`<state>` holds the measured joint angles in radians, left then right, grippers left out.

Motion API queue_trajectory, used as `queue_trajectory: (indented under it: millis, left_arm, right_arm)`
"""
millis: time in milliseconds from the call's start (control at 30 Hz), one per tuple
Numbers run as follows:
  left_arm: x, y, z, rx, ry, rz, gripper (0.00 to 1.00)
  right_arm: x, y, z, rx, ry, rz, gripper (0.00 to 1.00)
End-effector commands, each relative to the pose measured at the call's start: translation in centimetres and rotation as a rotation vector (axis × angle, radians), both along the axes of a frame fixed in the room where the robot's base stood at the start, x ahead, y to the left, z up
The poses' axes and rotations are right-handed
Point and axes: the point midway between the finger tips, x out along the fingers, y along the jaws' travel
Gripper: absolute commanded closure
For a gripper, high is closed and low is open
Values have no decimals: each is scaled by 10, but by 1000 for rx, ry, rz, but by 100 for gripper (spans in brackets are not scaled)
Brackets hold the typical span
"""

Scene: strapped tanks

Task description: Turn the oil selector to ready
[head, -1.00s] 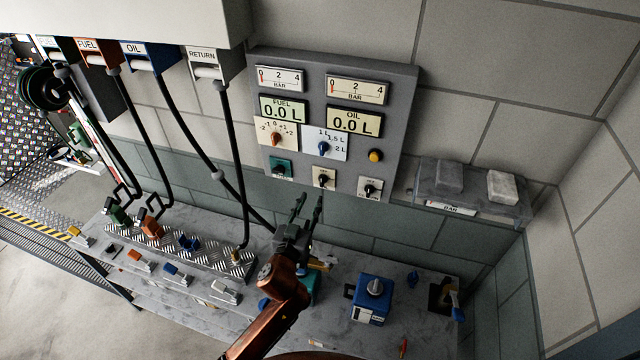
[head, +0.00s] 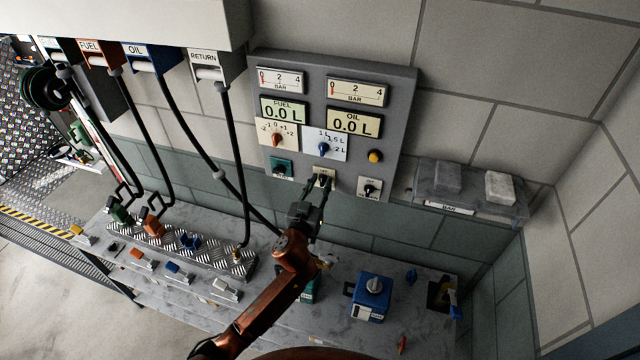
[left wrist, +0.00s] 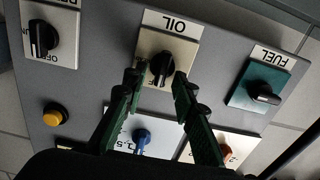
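The oil selector (head: 323,177) is a black knob on a cream plate, low in the middle of the grey wall panel. In the left wrist view the oil selector (left wrist: 162,67) shows upside down under the label OIL, its pointer slightly slanted. My left gripper (head: 318,187) is at the panel, partly covering the selector in the head view. In the left wrist view my left gripper (left wrist: 155,82) is open, one fingertip on each side of the knob, with gaps visible. Contact is not apparent. My right gripper is not in view.
The teal FUEL selector (left wrist: 262,85) and another black knob (left wrist: 40,38) flank the oil selector. A yellow button (head: 375,156) and a blue dial (head: 323,148) are above. The bench below holds a blue container (head: 370,298); hoses (head: 235,170) hang to the left.

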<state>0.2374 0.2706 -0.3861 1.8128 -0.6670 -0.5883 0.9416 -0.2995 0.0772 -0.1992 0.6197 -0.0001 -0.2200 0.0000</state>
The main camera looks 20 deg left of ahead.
Motion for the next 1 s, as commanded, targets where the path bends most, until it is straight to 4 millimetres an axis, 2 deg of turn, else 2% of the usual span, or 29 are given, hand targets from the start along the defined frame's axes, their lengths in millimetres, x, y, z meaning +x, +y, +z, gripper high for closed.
queue_trajectory:
  millis: [67,333,767,1000]
  left_arm:
    - [0,0,0,0,0,0,81]
    - [0,0,0,0,0,0,100]
    - [0,0,0,15,0,0,100]
    - [0,-1,0,112,-3,0,100]
  right_arm:
    - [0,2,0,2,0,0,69]
    - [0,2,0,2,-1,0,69]
    - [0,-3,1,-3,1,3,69]
    - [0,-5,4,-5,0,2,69]
